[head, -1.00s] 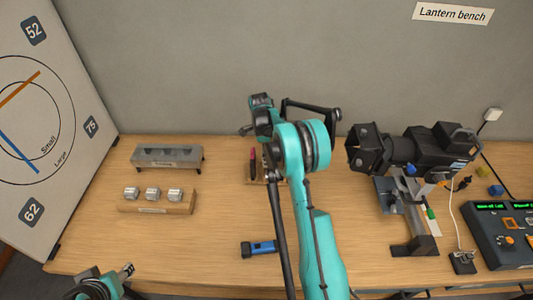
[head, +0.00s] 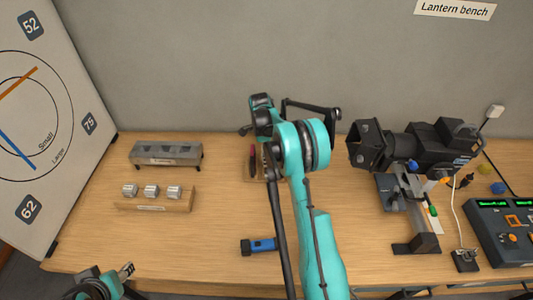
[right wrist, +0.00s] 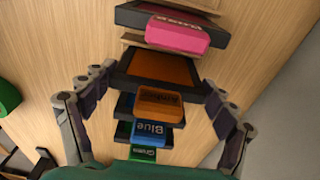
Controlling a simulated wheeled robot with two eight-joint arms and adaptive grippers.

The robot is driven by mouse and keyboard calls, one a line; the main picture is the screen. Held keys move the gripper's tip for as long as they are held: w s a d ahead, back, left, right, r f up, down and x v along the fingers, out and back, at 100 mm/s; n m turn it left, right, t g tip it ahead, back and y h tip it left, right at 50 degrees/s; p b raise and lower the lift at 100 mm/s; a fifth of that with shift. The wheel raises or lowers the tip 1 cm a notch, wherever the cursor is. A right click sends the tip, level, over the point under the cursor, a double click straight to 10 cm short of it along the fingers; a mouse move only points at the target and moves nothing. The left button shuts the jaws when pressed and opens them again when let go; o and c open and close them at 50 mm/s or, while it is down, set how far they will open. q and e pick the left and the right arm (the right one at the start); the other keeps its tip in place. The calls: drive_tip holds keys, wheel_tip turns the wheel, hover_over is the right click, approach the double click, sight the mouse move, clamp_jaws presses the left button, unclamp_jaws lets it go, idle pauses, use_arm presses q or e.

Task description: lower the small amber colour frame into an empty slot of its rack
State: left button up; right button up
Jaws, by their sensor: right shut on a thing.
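The amber colour frame (right wrist: 160,75) is in the right wrist view, with an orange face and a labelled orange tab. My right gripper (right wrist: 155,82) has a finger at each side edge of it and is shut on it. Pink (right wrist: 178,33), blue (right wrist: 150,132) and green (right wrist: 143,153) frames stand in line with it in the wooden rack (right wrist: 193,54). I cannot tell whether the amber frame's lower edge is inside a slot. In the head view my right arm hides this gripper and most of the rack. My left gripper (head: 126,269) is at the lower left, its opening unclear.
A black lantern (head: 430,150) stands on the right, beside a control desk (head: 500,225). A blue and black torch-like object (head: 260,245) lies in front of the rack.

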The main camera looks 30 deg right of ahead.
drive_tip(key=shift+f+b, duration=0.35)
drive_tip(key=shift+f, duration=0.05)
idle(0.4)
drive_tip(key=o, duration=0.9)
drive_tip(key=shift+r, duration=0.1)
drive_tip(key=shift+r+p, duration=2.15)
drive_tip(key=shift+r, duration=1.8)
